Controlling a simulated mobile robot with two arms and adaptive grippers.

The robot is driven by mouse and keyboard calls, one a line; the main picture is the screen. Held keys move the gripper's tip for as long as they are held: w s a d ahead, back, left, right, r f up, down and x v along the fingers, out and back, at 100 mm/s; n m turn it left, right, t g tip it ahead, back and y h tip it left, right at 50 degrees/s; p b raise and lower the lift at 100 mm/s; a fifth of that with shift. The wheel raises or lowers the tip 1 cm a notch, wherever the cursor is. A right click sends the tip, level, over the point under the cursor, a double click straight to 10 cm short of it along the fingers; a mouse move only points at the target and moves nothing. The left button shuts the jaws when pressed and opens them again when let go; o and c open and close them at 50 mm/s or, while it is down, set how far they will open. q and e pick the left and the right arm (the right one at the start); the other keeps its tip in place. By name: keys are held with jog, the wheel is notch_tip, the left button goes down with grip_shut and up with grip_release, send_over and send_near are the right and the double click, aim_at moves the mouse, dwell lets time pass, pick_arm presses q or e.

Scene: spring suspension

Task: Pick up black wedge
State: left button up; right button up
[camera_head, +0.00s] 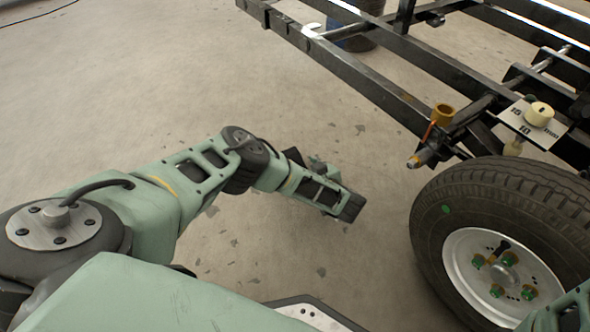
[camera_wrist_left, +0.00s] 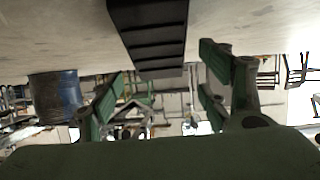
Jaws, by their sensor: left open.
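The black wedge (camera_wrist_left: 150,30) is large at the top centre of the left wrist view, which shows the scene upside down. It has a ridged, stepped face, and part is cut off by the frame edge. My left gripper (camera_wrist_left: 161,75) is open, with one green finger towards each side of the wedge. I see no contact. In the head view a small dark shape (camera_head: 294,156) beside my left gripper (camera_head: 318,165) is probably the wedge, mostly hidden behind my wrist. My right gripper is out of view; only a green part of that arm shows at bottom right.
A black trailer frame (camera_head: 380,88) runs across the upper right, with a tyred wheel (camera_head: 437,215) below it. A blue barrel (camera_wrist_left: 56,95) stands farther off. The concrete floor left of the frame is clear.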

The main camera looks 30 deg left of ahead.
aim_at(293, 154)
pick_arm(q)
jog(key=b+x, duration=0.3)
jog(key=shift+f, duration=0.4)
jog(key=shift+w+a+b, duration=0.35)
jog(key=shift+a+b, duration=0.05)
jog(key=shift+a, duration=0.15)
jog(key=c, duration=1.6)
